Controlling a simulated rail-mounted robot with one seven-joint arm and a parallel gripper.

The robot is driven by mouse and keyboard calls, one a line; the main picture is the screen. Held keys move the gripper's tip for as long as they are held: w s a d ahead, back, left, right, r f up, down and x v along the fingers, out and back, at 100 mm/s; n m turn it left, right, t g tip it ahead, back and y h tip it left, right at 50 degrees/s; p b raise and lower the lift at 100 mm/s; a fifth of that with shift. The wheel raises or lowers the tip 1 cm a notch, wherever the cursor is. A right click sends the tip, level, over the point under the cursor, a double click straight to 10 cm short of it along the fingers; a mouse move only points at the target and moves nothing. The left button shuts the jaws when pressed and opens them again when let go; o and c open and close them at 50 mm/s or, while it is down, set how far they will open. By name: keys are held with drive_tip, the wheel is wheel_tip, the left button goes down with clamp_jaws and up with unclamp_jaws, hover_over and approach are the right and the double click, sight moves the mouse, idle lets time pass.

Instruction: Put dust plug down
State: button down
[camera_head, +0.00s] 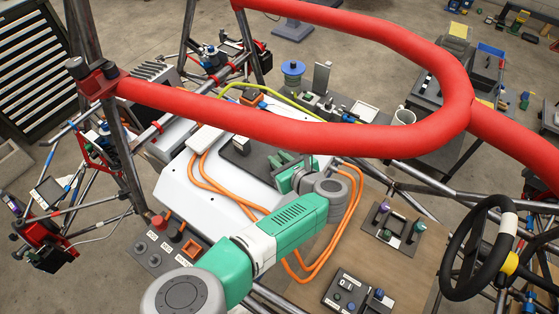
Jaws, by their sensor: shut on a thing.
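My gripper (272,163) is at the end of my green and white arm, low over the white box-shaped housing in the middle of the tube chassis. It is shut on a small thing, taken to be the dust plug. The plug itself is too small and too hidden by the jaws and wrist to make out. A dark flat plate (238,160) lies on the white housing (182,192) just left of my gripper. I cannot tell whether the jaws or the plug touch it.
A thick red padded tube (300,137) arches over the work area, close to my gripper. Orange cables (355,190) loop over the housing. A grey panel with knobs (165,245) stands at left, small fixtures (393,230) at right. A steering wheel (480,250) is at far right.

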drive_tip(key=c, duration=1.1)
unclamp_jaws()
drive_tip(key=shift+f, duration=0.25)
drive_tip(key=shift+c, duration=0.2)
drive_tip(key=p+v, duration=0.2)
drive_tip(key=v, duration=1)
drive_tip(key=shift+r, duration=0.1)
